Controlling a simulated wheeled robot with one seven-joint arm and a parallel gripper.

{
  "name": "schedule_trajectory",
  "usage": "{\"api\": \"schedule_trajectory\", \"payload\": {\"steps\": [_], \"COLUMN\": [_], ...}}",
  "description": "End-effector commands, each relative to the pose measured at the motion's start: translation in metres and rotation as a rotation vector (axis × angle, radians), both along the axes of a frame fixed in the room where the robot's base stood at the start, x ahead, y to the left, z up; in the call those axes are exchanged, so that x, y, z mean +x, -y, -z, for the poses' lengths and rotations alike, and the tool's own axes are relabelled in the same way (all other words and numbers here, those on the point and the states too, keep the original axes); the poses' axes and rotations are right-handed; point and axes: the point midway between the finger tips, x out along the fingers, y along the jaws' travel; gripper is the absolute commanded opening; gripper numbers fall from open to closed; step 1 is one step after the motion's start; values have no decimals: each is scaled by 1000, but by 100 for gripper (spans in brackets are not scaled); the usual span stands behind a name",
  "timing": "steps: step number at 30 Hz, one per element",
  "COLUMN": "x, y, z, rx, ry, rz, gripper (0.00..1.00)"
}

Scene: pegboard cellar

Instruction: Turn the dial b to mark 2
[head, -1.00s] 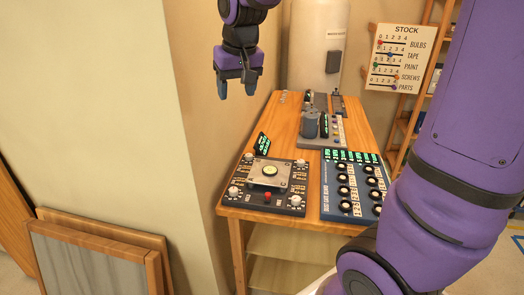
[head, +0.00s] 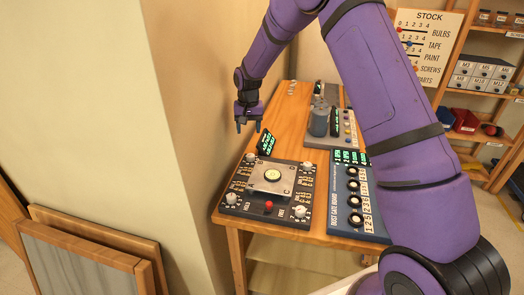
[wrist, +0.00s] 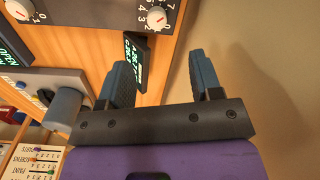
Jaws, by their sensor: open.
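A dark control panel (head: 270,190) lies on the wooden bench, with a pale dial near each corner: back left (head: 250,158), back right (head: 308,168), front left (head: 231,198) and front right (head: 300,212). I cannot read which one is dial b. My gripper (head: 240,126) is open and empty, pointing down above the bench's left edge, behind the panel and apart from it. In the wrist view, my gripper's open fingers (wrist: 160,76) are short of a white dial (wrist: 157,17) with a red pointer and numbers around it. Its exact setting is unclear.
A small display (head: 267,142) stands at the panel's back, close to my gripper. A blue board (head: 342,215) with dark knobs lies to the right, partly hidden by my arm. A grey device (head: 318,120) stands behind. The wall is close on the left.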

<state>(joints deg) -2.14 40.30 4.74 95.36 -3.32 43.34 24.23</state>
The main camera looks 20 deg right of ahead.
Motion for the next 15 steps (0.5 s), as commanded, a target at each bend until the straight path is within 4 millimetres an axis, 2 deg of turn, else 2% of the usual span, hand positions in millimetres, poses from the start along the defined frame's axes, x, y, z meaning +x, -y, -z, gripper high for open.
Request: {"api": "schedule_trajectory", "payload": {"steps": [2, 11, 15], "x": [4, 7, 7], "y": [-2, -3, -3], "z": [13, 37, 60], "rx": [2, 3, 2], "ry": [-9, -16, -17], "rz": [4, 11, 11], "gripper": [59, 59, 59]}}
